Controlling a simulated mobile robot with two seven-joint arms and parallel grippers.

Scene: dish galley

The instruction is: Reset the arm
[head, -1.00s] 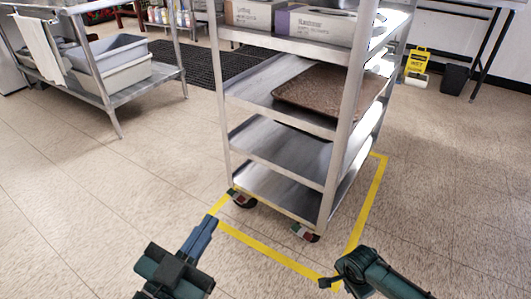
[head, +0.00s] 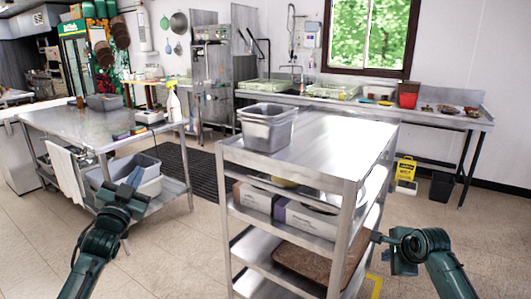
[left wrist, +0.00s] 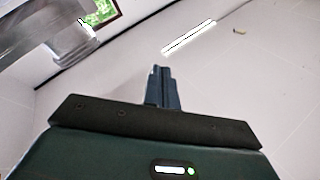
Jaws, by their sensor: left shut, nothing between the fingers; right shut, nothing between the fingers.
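My left gripper (head: 134,176) is raised at the left of the head view, in front of the lower bins of the left table. Its fingers are together and hold nothing. In the left wrist view the closed fingers (left wrist: 162,88) point toward a pale wall and ceiling. My right gripper (head: 376,237) is at the lower right of the head view, its fingers pointing left across the right side of the metal cart (head: 345,135). It is shut and empty; whether it touches the cart I cannot tell.
A grey tub (head: 267,130) stands on the cart's top, with boxes (head: 305,220) and a brown tray (head: 300,262) on shelves below. A steel table (head: 60,124) with a spray bottle (head: 173,104) is at left. A sink counter (head: 440,115) and a yellow sign (head: 405,170) are behind.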

